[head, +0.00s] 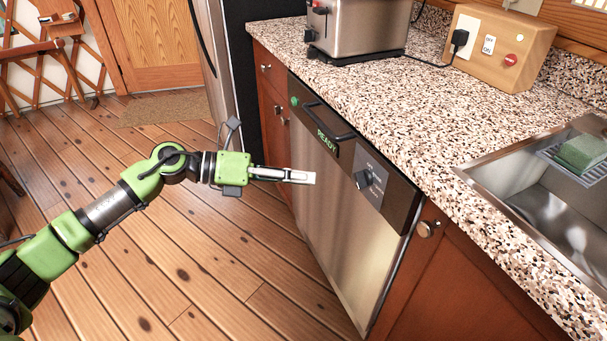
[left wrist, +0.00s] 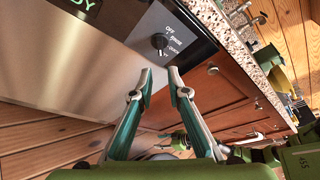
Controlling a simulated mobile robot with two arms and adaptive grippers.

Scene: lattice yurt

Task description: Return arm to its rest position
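My left arm reaches in from the left of the head view, over the wooden floor. Its left gripper (head: 302,177) points at the dishwasher front and looks a short way from it. In the left wrist view the two fingers of the left gripper (left wrist: 161,76) lean toward each other with a narrow gap between the tips and nothing held. The dishwasher (head: 335,235) is closed, with a green READY display and a dark dial (head: 363,179); the dial also shows in the left wrist view (left wrist: 158,42) beyond the fingertips. My right gripper is not visible.
A speckled counter (head: 400,100) runs above the dishwasher, bearing a toaster (head: 357,25) and a wooden switch box (head: 500,45). A sink (head: 545,195) with a green sponge (head: 581,151) is at right. A cabinet knob (head: 425,229) sticks out. The floor (head: 190,260) left of the dishwasher is clear.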

